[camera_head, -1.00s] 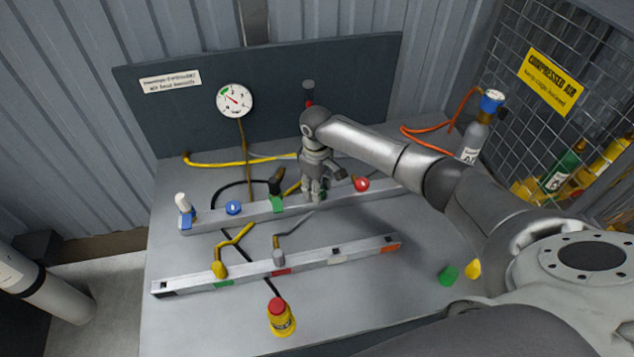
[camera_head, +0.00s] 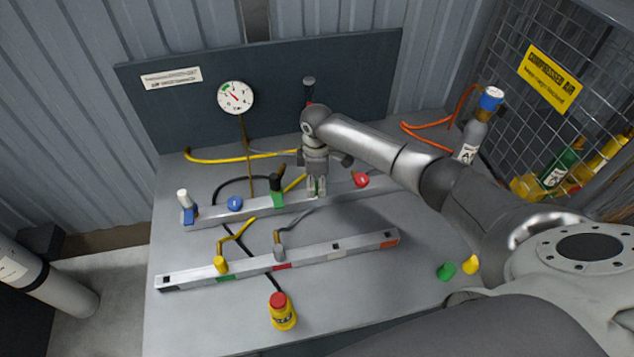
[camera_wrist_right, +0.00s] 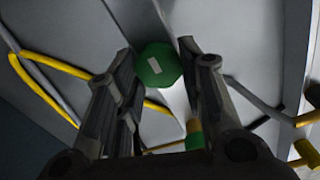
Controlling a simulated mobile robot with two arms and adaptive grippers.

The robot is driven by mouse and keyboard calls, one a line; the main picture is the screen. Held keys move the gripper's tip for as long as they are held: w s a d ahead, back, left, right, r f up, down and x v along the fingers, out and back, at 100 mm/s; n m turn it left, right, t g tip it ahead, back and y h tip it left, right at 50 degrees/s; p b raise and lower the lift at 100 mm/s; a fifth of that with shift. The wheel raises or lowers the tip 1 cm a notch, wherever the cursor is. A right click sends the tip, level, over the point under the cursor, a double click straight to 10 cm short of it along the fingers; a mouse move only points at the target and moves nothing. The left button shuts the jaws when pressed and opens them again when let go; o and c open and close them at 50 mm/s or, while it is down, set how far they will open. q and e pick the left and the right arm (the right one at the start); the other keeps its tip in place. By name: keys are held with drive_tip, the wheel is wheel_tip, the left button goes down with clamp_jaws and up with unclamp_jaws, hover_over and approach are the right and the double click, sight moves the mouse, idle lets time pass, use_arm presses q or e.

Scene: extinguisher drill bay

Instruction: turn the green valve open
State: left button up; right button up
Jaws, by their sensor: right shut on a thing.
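The green valve (camera_wrist_right: 158,65) is a faceted knob with a small white mark on top. In the right wrist view it sits between the two fingers of my right gripper (camera_head: 316,192), at their tips. In the head view my right gripper points down at the rear rail (camera_head: 240,210), with its fingers close together and a little green showing between them. It is shut on the green valve, most of which the fingers hide there. My left gripper is not in view.
A blue knob (camera_head: 235,203) and a red knob (camera_head: 361,180) flank the gripper on the rear rail. A green-based black fitting (camera_head: 277,190) stands just left. A pressure gauge (camera_head: 235,97) hangs behind. The front rail (camera_head: 310,256) and a yellow-red button (camera_head: 282,312) are nearer.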

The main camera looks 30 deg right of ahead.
sight(317, 185)
drive_tip(key=o, duration=1)
drive_tip(key=shift+o, duration=0.2)
drive_tip(key=shift+r, duration=0.15)
wheel_tip(317, 185, up, 12)
